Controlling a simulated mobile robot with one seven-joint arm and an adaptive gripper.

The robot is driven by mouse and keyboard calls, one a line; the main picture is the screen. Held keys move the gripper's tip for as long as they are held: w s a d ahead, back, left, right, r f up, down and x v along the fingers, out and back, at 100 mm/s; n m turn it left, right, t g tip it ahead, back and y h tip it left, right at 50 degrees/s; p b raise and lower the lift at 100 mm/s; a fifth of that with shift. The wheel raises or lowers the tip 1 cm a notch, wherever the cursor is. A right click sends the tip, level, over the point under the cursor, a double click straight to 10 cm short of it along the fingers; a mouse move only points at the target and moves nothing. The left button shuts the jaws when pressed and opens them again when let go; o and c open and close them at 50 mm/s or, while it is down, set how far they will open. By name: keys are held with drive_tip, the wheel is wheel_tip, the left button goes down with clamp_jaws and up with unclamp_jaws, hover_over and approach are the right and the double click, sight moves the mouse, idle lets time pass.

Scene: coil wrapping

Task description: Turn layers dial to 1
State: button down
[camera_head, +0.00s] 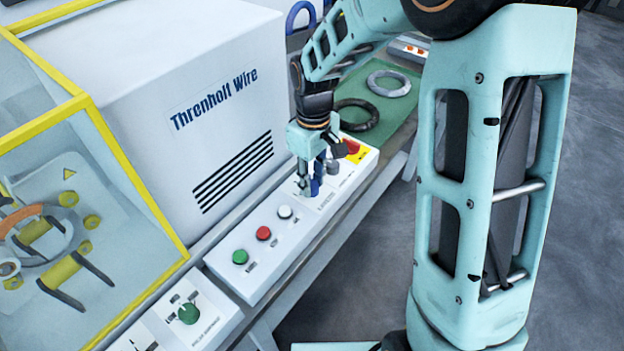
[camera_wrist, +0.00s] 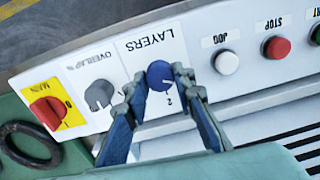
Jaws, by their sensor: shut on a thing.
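The layers dial (camera_wrist: 159,75) is a round blue knob on a white panel, beside the word LAYERS, which appears upside down in the wrist view. A numeral that looks like 2 shows just below it, and a light pointer mark on the knob faces roughly toward that numeral. My gripper (camera_wrist: 158,80) has one finger on each side of the knob and is shut on it. In the head view my gripper (camera_head: 312,184) reaches down onto the control panel and largely hides the dial.
The overlap knob (camera_wrist: 98,95), the red main switch (camera_wrist: 46,111) and the white jog button (camera_wrist: 227,62) flank the dial. Red (camera_head: 263,233) and green (camera_head: 239,257) buttons sit farther along the panel. The large white cabinet (camera_head: 190,90) stands close behind.

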sight(313, 184)
drive_tip(key=c, duration=1.6)
unclamp_jaws()
drive_tip(key=shift+r, duration=0.1)
wheel_tip(313, 184, up, 12)
drive_tip(key=shift+w+d+f, duration=0.1)
